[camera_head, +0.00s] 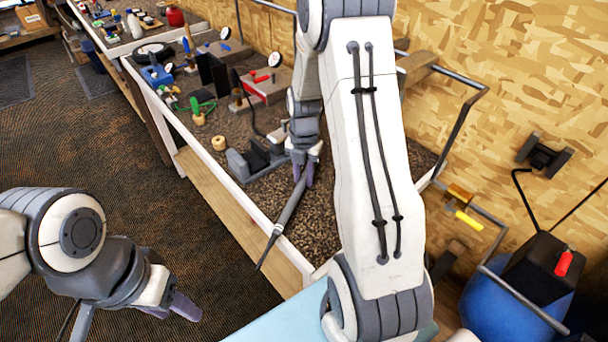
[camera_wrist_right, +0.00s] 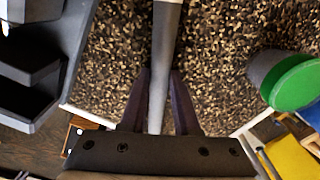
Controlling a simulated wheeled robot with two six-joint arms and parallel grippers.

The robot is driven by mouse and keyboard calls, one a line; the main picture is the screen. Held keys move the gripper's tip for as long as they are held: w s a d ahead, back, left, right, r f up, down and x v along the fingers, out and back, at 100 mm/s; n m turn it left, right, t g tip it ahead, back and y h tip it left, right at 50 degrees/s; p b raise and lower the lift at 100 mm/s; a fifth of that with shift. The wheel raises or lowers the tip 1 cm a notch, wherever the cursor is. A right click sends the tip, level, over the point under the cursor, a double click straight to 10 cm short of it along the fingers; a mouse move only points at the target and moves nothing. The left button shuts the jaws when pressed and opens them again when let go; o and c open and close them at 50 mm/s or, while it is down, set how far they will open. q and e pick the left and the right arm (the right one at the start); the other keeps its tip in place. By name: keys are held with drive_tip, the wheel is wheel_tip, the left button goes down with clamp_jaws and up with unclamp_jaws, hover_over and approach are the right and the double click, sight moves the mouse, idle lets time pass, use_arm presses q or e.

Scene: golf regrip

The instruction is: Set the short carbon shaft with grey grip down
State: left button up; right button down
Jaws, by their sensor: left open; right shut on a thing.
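My right gripper (camera_head: 303,178) is shut on a slim grey and dark shaft (camera_head: 287,212) over the bench. The shaft slants down and left from the fingers, and its dark end passes across the bench's front edge. In the right wrist view the grey shaft (camera_wrist_right: 160,75) runs between the two fingers (camera_wrist_right: 159,105). I cannot tell whether the shaft touches the bench top. My left gripper (camera_head: 172,308) is open and empty at the lower left, away from the bench.
The bench top (camera_head: 312,228) is speckled brown, with free room right of the shaft. A dark grey vise-like block (camera_head: 252,160) sits left of the right gripper; tools and dial gauges crowd the bench beyond. A green round thing (camera_wrist_right: 297,85) shows in the right wrist view.

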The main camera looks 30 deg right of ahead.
drive_tip(key=c, duration=0.7)
unclamp_jaws()
drive_tip(key=shift+f, duration=0.15)
drive_tip(key=shift+o, duration=0.2)
wheel_tip(320, 180, up, 12)
drive_tip(key=r, duration=0.1)
drive_tip(key=s+a+r+m, duration=0.1)
drive_tip(key=s+a+m, duration=0.3)
drive_tip(key=a, duration=0.5)
drive_tip(key=s+a+r+m, duration=0.1)
drive_tip(key=s+a+m, duration=0.25)
drive_tip(key=a, duration=0.55)
drive_tip(key=s+a+m, duration=0.4)
drive_tip(key=s+m, duration=0.1)
drive_tip(key=s, duration=0.2)
drive_tip(key=s+a+m, duration=0.4)
drive_tip(key=s+m, duration=0.1)
drive_tip(key=s, duration=0.2)
drive_tip(key=shift+s+a+f+y, duration=0.15)
drive_tip(key=shift+s+f+y, duration=0.2)
drive_tip(key=shift+f+y, duration=0.1)
